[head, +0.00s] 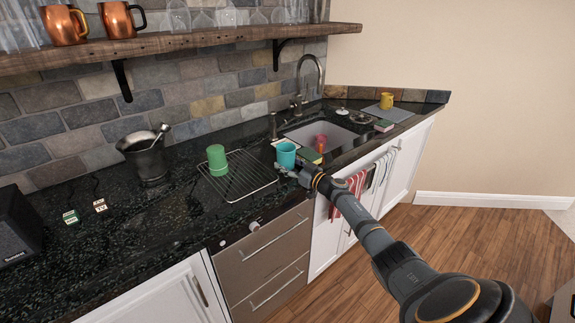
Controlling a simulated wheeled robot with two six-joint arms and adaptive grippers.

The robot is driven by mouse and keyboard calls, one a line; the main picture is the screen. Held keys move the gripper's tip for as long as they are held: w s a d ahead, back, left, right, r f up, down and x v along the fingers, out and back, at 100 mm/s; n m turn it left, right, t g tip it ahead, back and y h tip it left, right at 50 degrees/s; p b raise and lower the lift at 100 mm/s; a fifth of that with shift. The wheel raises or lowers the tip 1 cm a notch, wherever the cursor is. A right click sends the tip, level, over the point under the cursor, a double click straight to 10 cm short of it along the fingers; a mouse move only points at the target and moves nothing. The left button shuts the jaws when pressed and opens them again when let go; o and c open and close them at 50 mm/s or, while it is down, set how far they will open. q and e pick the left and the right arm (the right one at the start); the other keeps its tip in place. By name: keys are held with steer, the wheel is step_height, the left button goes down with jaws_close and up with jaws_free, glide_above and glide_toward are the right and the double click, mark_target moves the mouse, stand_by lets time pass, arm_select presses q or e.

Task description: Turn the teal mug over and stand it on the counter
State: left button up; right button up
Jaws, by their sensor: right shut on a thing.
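The teal mug (286,154) is held at the near left edge of the sink, by the front of the counter (165,215). My right gripper (284,169) is shut on the teal mug, with the arm reaching in from the lower right. The mug looks roughly upright in the picture, with a wide end at the top. I cannot tell for sure whether the mug touches the counter. My left gripper is not in view.
A green cup (217,159) stands on a wire rack (243,178) left of the mug. A metal ice bucket (148,160) stands farther left, and a dark speaker (14,228) at the left edge. A red cup (320,143) is at the sink (345,133). Dark counter left of the rack is mostly clear.

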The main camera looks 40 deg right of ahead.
steer(key=shift+s+a+f, duration=0.1)
steer(key=shift+s+f, duration=0.05)
steer(key=shift+f, duration=0.5)
steer(key=shift+s+f, duration=0.1)
steer(key=shift+f, duration=0.5)
steer(key=o, duration=1.5)
steer(key=shift+c, duration=0.2)
steer(key=r, duration=0.3)
steer(key=d+r, duration=0.1)
steer(key=r, duration=0.7)
steer(key=shift+w+d, duration=0.15)
steer(key=shift+d, duration=0.05)
steer(key=s+r+p, duration=0.4)
steer(key=r+p, duration=0.1)
steer(key=r, duration=0.3)
steer(key=shift+s+a+r+p, duration=0.15)
steer(key=shift+s+r+p, duration=0.1)
steer(key=shift+s+p, duration=0.1)
